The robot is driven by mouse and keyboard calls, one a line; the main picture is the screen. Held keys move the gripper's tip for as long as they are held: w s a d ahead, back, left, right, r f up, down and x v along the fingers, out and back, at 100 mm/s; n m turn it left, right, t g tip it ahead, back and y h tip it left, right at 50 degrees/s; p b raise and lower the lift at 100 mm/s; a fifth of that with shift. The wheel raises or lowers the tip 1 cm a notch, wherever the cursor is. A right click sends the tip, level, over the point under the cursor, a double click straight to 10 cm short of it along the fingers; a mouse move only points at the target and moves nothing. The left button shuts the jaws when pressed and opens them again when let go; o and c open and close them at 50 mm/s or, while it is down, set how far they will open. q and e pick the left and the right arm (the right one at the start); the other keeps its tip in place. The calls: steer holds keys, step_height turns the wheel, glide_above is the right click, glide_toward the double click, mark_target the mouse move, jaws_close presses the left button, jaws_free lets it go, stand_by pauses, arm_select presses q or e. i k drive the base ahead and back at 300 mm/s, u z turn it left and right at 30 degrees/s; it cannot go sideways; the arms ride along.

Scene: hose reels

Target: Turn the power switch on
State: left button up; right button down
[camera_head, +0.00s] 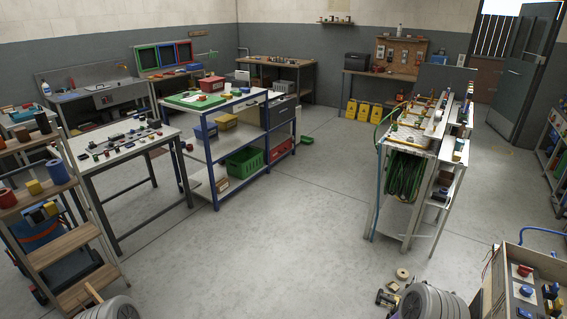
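I cannot pick out the power switch for sure. Neither of my grippers can be made out in the view.
A narrow bench (409,145) with coiled green hose (404,176) stands right of centre. A blue-framed table (223,108) and a grey table (110,156) stand left. A wooden shelf (72,240) is at near left. The middle floor (270,240) is clear.

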mark_target(523, 271)
steer(key=z, duration=0.55)
steer(key=i, duration=5.65)
